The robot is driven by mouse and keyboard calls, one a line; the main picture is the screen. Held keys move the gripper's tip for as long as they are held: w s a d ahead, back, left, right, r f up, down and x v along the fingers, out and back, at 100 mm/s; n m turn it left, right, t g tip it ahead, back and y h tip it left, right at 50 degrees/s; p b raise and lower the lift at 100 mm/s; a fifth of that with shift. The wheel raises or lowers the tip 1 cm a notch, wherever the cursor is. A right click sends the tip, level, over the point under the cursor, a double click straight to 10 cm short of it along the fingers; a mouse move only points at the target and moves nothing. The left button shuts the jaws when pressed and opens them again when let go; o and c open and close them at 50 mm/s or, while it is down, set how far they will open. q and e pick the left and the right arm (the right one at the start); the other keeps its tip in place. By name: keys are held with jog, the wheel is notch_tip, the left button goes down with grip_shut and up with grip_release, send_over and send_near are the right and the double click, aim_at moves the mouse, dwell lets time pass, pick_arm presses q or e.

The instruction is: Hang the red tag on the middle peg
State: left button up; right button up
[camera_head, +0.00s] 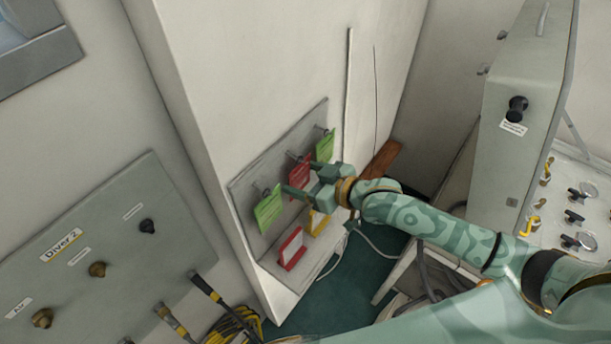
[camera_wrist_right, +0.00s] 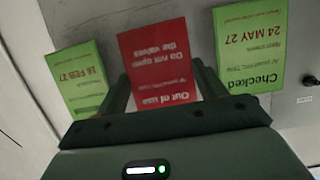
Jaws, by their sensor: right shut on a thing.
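The red tag (camera_head: 300,172) is in my right gripper (camera_head: 304,181), at the middle of the grey peg board. In the right wrist view the red tag (camera_wrist_right: 158,62) sits between the two fingers, its print upside down. The middle peg (camera_head: 292,156) shows at the tag's top edge. I cannot tell whether the peg passes through the tag's hole. Green tags hang at the left peg (camera_head: 268,208) and the right peg (camera_head: 325,147). My left gripper is not in view.
Below the pegs, a ledge (camera_head: 277,272) holds a red-framed card (camera_head: 292,249) and a yellow-framed card (camera_head: 317,221). The two green tags stand close on either side of my right gripper. A valve panel (camera_head: 100,260) is at the left, a grey case (camera_head: 520,90) at the right.

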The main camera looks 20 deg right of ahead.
jog(key=o, duration=1)
jog(key=b+v, duration=0.1)
jog(key=v, duration=1.5)
jog(key=shift+s+d+b, duration=0.15)
jog(key=shift+b, duration=0.15)
jog(key=shift+f, duration=0.1)
